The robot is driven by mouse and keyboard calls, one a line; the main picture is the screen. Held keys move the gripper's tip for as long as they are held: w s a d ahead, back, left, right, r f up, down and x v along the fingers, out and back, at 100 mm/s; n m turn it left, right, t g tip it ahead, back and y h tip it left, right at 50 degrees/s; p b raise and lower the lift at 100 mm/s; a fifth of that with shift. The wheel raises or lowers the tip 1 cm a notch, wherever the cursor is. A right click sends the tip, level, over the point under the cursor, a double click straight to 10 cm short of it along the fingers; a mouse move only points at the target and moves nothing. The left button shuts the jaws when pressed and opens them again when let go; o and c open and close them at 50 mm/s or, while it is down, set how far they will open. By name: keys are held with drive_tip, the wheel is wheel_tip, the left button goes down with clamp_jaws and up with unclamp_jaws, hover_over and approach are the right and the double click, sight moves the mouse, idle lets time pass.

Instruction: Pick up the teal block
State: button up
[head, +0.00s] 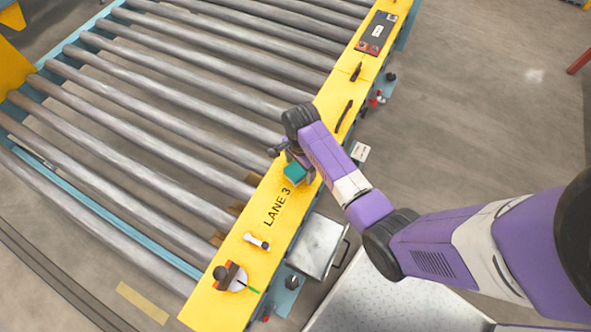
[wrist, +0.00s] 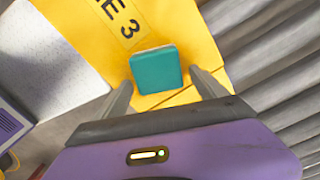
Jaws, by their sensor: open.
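The teal block (head: 295,172) rests on the yellow side rail of the roller conveyor, just beyond the "LANE 3" lettering. In the wrist view the teal block (wrist: 156,69) lies ahead of and between the two fingers of my open gripper (wrist: 164,86). The fingertips reach about the near edge of the block, with a gap on each side. In the head view my gripper (head: 293,158) is over the rail at the block and partly hides it. I cannot tell the exact height of the fingers above the rail.
The yellow rail (head: 232,290) also carries a small white-and-black item (head: 257,241), a round-knobbed fixture (head: 230,276), dark handles (head: 344,116) and a control panel (head: 376,32). Metal rollers (head: 150,120) lie left of the rail. A grey metal box (head: 318,245) sits right of it.

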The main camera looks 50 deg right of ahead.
drive_tip(key=c, duration=1.7)
drive_tip(key=shift+r, duration=0.1)
wheel_tip(320, 180, up, 20)
drive_tip(key=p, duration=0.4)
drive_tip(key=shift+p, duration=0.4)
